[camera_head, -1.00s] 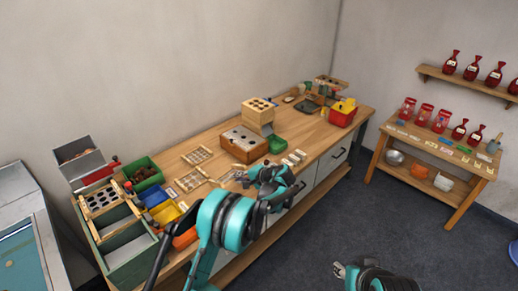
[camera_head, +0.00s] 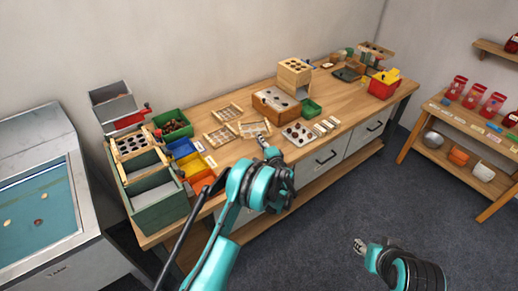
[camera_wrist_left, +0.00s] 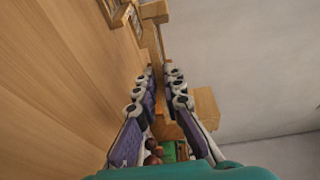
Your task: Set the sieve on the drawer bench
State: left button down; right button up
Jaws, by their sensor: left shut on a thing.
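The drawer bench (camera_head: 345,97) is a long wooden-topped bench with pale drawer fronts along the back wall. A small wooden-framed sieve (camera_head: 254,128) is at its front middle, by the tip of my left gripper (camera_head: 264,142). In the left wrist view my left gripper (camera_wrist_left: 160,95) is shut on a wooden bar of the frame, between its purple-and-white fingers. I cannot tell whether the sieve touches the bench top. Two similar wooden frames (camera_head: 223,113) lie just left of it. My right gripper (camera_head: 360,246) hangs over the floor, apart from the bench; its jaws are too small to read.
A tray with chestnuts (camera_head: 298,134) lies right of the sieve. Blue and yellow bins (camera_head: 182,148) stand to the left. Bare bench top shows toward the red bin (camera_head: 383,88).

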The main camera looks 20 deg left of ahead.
aim_at(258, 153)
pick_arm(q)
jog(key=shift+a+f, duration=0.25)
jog(key=shift+a, duration=0.05)
jog(key=shift+f, duration=0.2)
notch_tip(258, 153, down, 4)
jog(key=shift+r+b, duration=0.2)
jog(key=shift+b, duration=0.9)
jog(key=shift+s+r, duration=0.1)
jog(key=shift+f, duration=0.45)
jog(key=shift+s+f, duration=0.1)
jog(key=shift+f, duration=0.05)
